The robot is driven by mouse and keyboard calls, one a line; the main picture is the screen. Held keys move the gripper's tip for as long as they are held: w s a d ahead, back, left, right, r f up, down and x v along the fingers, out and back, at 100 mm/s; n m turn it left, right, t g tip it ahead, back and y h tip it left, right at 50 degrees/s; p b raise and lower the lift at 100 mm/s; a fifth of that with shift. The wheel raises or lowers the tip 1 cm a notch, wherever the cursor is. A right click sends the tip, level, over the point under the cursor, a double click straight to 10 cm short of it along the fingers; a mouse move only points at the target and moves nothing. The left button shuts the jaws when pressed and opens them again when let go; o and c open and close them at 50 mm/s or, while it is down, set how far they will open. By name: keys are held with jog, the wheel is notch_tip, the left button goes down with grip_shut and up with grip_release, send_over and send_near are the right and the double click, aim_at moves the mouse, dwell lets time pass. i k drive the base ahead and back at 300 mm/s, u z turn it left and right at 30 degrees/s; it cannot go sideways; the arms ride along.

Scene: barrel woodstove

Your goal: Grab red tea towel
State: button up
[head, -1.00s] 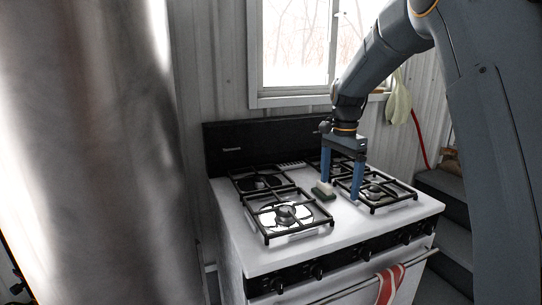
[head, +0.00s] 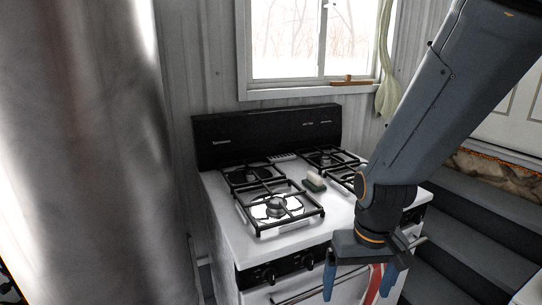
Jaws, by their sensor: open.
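The red tea towel (head: 373,284), with white stripes, hangs over the oven door handle at the front of the white stove. My gripper (head: 359,283) points down in front of the stove, with its two blue fingers spread wide. In the head view the towel shows between the fingers, nearer the right one. I cannot tell from this view whether the fingers are level with the towel in depth. The gripper is open and empty. The towel's top is partly hidden by the gripper body, and its lower end is cut off by the picture's edge.
The stove (head: 226,232) has black burner grates and front knobs. A large metal barrel (head: 85,150) fills the left. Dark steps (head: 470,215) stand at the right. A window (head: 310,40) is behind.

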aim_at(371, 295)
jog(key=z, duration=1.45)
jog(key=k, duration=1)
jog(key=u, duration=0.95)
jog(key=i, duration=1)
